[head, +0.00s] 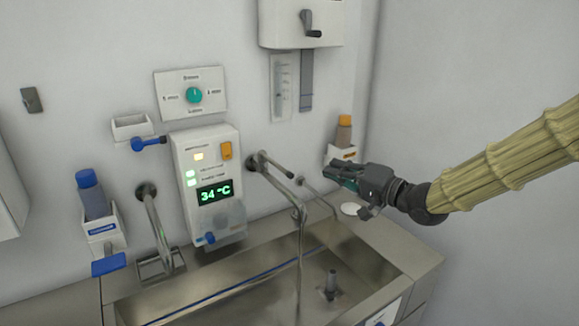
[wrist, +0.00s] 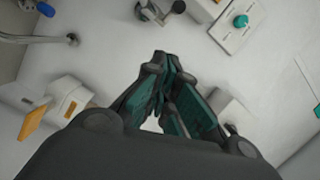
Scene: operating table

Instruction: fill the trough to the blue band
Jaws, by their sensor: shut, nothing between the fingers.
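The steel trough (head: 388,291) stands against the wall, with a blue band (head: 235,284) along its inner back wall. A faucet (head: 275,176) reaches out over it, and a thin stream of water (head: 299,255) falls from its spout into the trough. The water level is hard to make out. A dark upright piece (head: 331,285) stands on the trough floor. My gripper (head: 338,174) is in the air right of the faucet, near the orange-capped bottle. Its dark fingers are together and empty, and they also show in the wrist view (wrist: 163,62).
A control box (head: 205,160) reading 34 °C and a panel with a teal knob (head: 194,95) are on the wall. A blue-capped bottle (head: 92,196) is at left, an orange-capped bottle (head: 343,134) at right.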

